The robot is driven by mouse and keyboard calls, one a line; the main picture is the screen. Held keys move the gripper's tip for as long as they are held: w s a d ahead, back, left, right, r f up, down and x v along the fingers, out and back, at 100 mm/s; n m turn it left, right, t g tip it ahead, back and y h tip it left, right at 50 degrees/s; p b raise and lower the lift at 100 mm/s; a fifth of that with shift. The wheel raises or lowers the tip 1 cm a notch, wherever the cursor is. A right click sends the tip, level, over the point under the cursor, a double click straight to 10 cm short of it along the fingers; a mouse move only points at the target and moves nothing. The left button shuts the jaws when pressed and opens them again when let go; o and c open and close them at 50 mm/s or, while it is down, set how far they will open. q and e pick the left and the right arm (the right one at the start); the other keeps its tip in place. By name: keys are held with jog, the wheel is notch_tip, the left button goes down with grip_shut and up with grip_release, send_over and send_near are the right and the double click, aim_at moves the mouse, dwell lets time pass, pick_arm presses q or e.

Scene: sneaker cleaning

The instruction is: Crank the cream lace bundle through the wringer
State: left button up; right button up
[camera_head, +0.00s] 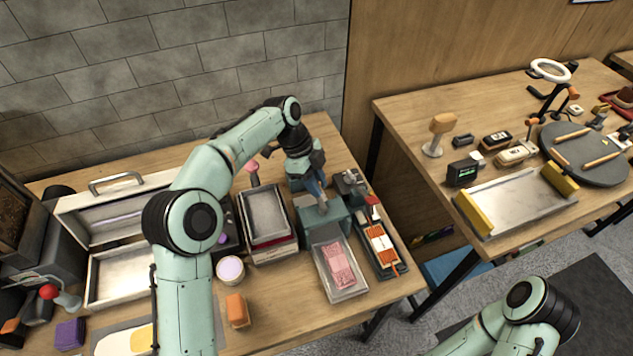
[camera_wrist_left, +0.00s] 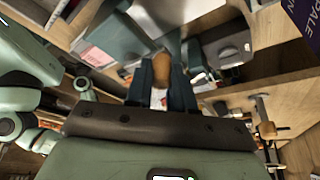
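The teal wringer (camera_head: 322,216) stands near the right end of the left table. My left gripper (camera_head: 318,188) reaches down at it from behind. In the left wrist view a brown wooden knob (camera_wrist_left: 161,66), which looks like the crank handle, sits between the dark fingers of my left gripper (camera_wrist_left: 161,82). The fingers look shut on it. A clear tray (camera_head: 347,294) in front of the wringer holds a pink patterned bundle (camera_head: 340,265). I cannot make out a cream lace bundle. My right arm shows at the lower right, but its gripper is out of view.
A rack of orange and white pieces (camera_head: 381,245) lies right of the wringer. A stack of grey-topped trays (camera_head: 266,215) stands left of it, with an open case (camera_head: 105,240) farther left. A second table (camera_head: 410,125) stands to the right across a gap.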

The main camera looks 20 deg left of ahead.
pick_arm(q)
grip_shut()
